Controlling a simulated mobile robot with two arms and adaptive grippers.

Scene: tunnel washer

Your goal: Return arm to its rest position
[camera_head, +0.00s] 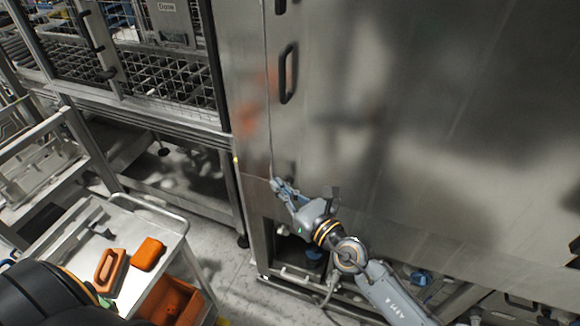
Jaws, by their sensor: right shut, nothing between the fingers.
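My right arm (352,256) reaches in from the bottom right of the head view. Its gripper (277,184) is shut and empty, in front of the lower left part of the large steel panel of the washer (430,130). I cannot tell whether the fingertips touch the panel. A black vertical handle (288,73) on the panel is well above the gripper. My left gripper does not show; a dark rounded part of me fills the lower left corner.
A grey cart (160,213) at lower left carries an orange block (147,254) and an orange open-framed piece (109,271); an orange bin (172,302) sits below. A wire-mesh cage (165,80) stands upper left. Pipes and fittings show under the panel. Some floor (220,262) is clear.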

